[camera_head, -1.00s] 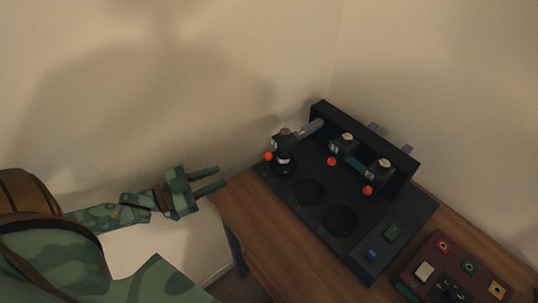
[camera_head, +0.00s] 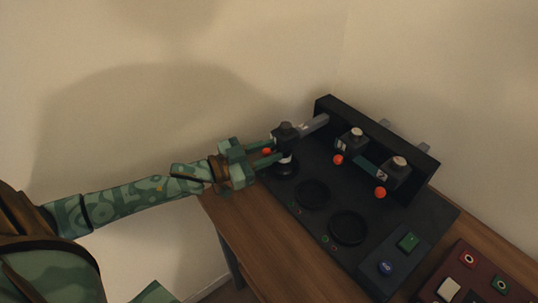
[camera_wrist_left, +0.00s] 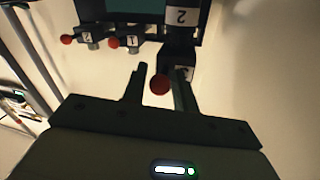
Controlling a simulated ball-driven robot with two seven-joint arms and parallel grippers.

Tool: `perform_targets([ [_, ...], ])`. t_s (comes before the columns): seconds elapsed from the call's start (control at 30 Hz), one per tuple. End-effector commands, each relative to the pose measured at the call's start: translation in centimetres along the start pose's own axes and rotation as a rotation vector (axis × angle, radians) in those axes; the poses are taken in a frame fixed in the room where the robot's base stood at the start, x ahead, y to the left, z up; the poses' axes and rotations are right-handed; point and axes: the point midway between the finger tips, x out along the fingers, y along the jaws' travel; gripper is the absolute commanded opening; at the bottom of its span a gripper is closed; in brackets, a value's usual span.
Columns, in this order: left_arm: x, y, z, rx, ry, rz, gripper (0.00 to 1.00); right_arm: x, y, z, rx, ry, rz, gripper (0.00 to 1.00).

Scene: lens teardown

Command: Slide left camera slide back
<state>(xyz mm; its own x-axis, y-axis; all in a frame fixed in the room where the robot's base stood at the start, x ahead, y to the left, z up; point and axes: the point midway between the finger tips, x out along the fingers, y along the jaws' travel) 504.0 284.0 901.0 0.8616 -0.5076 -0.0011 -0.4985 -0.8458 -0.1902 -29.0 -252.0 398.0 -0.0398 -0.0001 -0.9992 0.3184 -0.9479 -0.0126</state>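The left camera slide (camera_head: 285,135) is a black block on a grey rail (camera_head: 312,124), pulled out forward from the black back panel. It stands over the left round spot of the dark station. Its red knob (camera_head: 266,151) also shows in the left wrist view (camera_wrist_left: 160,84). My left gripper (camera_wrist_left: 161,88) is open, with one finger on each side of this knob. A gap shows beside the left finger; the right finger is close to the knob, and contact is unclear. In the head view the fingers partly overlap the slide. My right gripper is not in view.
The middle (camera_head: 352,140) and right (camera_head: 395,172) camera slides sit near the back panel (camera_head: 385,130), with red knobs in front. Green (camera_head: 408,241) and blue (camera_head: 385,267) buttons are at the station's right. A dark red button box (camera_head: 470,270) stands farther right.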

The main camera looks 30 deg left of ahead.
Motion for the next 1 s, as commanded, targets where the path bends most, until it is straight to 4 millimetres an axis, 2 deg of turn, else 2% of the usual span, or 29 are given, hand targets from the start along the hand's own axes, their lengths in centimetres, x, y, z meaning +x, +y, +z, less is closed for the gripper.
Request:
perform_targets([
  [0.23, 0.1, 0.0, -0.1, 0.001, 0.001, 0.0, 0.29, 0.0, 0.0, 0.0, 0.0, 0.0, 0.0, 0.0],
  [0.27, 0.1, 0.0, -0.1, 0.001, 0.001, 0.0, 0.23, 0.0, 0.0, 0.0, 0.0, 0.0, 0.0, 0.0],
  [0.33, 0.1, 0.0, -0.1, 0.001, 0.001, 0.0, 0.04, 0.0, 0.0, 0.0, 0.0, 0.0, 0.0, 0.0],
  [0.37, 0.1, 0.0, -0.1, 0.001, 0.001, 0.0, 0.0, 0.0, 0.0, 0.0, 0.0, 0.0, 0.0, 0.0],
  [0.53, 0.4, -0.1, -0.1, 0.001, 0.001, -0.001, 0.0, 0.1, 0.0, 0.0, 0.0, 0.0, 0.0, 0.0],
  [0.9, 7.0, -1.4, 0.3, 0.0, 0.002, -0.001, 0.0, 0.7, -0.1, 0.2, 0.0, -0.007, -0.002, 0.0],
  [1.0, 7.8, -1.5, 0.3, 0.0, 0.0, 0.0, 0.0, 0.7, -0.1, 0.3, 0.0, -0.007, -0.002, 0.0],
])
